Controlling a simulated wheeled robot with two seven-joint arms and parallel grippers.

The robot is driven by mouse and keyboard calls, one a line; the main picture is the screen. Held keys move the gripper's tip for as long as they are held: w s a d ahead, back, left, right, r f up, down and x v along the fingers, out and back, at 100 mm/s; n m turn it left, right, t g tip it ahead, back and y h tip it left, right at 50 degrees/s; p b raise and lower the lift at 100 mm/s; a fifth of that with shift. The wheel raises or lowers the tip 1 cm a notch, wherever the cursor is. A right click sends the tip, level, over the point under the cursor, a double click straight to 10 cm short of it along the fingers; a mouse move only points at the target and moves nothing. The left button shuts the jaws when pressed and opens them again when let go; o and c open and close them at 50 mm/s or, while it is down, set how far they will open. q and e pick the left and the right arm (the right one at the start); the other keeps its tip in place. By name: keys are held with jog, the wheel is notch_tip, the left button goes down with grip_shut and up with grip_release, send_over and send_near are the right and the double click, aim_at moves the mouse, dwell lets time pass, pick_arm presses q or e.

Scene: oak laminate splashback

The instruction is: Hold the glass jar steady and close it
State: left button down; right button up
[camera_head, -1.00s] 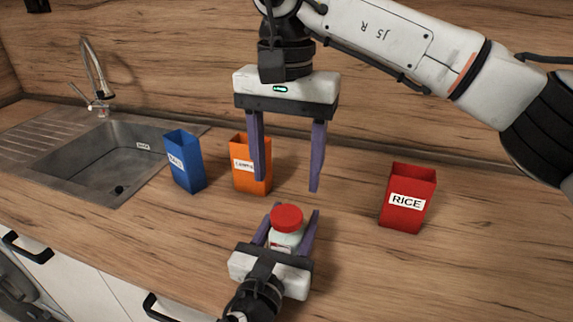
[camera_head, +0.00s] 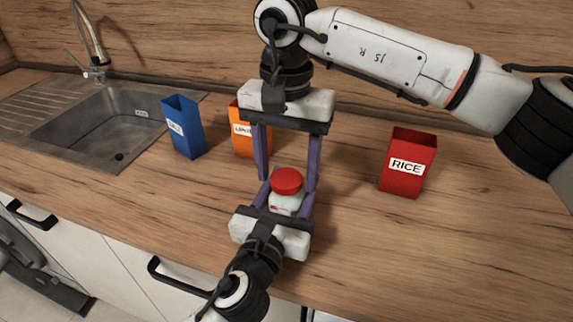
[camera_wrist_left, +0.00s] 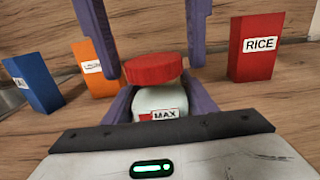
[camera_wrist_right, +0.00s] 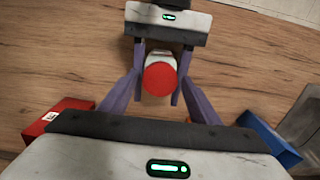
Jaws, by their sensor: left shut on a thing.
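The glass jar (camera_head: 284,203) is pale, with a label that reads MAX in the left wrist view (camera_wrist_left: 165,115). It stands between the purple fingers of my left gripper (camera_head: 288,200), which is shut on it. The red lid (camera_head: 287,181) sits on top of the jar and looks slightly tilted in the left wrist view (camera_wrist_left: 153,69). My right gripper (camera_head: 288,186) points down from above, open, with one finger on each side of the lid. The right wrist view shows gaps between its fingers and the lid (camera_wrist_right: 160,79). The jar's thread is hidden.
A red RICE box (camera_head: 408,165) stands to the right. An orange box (camera_head: 245,140) and a blue box (camera_head: 183,128) stand to the left, near the sink (camera_head: 105,140). The wooden counter (camera_head: 470,230) is clear at right. The splashback rises behind.

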jog(key=c, duration=1)
jog(key=shift+o, duration=0.2)
jog(key=m, duration=1.3)
jog(key=shift+m, duration=0.4)
jog(key=m, duration=1.7)
jog(key=o, duration=1.2)
jog(key=shift+o, duration=0.2)
